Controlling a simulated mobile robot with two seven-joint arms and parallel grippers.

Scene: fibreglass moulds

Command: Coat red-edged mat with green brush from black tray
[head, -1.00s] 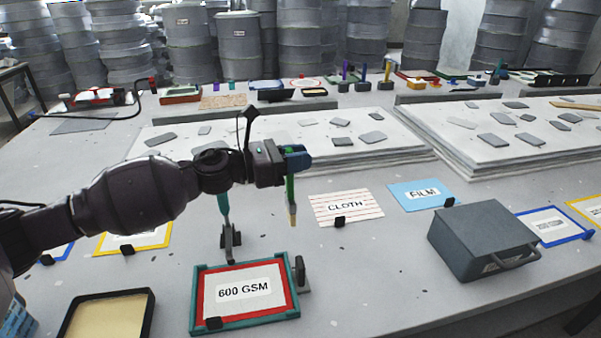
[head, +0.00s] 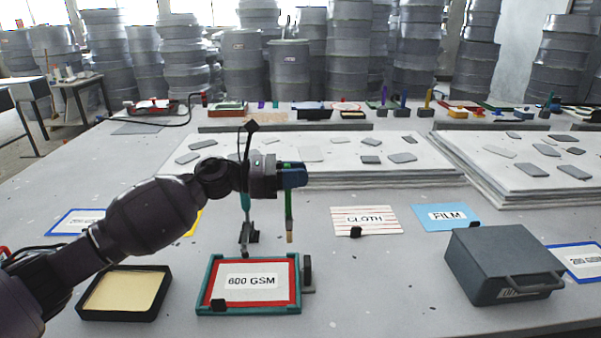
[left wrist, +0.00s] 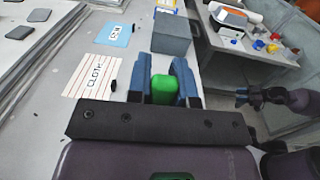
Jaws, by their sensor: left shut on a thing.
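My left gripper (head: 291,178) is shut on the green brush (head: 288,204), which hangs upright with its tan bristles down. In the left wrist view the green handle (left wrist: 164,89) sits between the blue fingers (left wrist: 163,80). The brush is above the table, behind and a little right of the red-edged mat (head: 293,272). The mat lies in a teal frame and has a white "600 GSM" label. The black tray (head: 163,291) holds a pale yellow layer, left of the mat. My right gripper (left wrist: 246,98) shows small at the right of the left wrist view; its jaws are unclear.
A dark stand (head: 308,270) is beside the mat, and a teal tool stands behind it. The striped CLOTH card (head: 382,226), blue FILM card (head: 420,224) and grey box (head: 470,275) are to the right. Low slabs with grey pieces lie behind.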

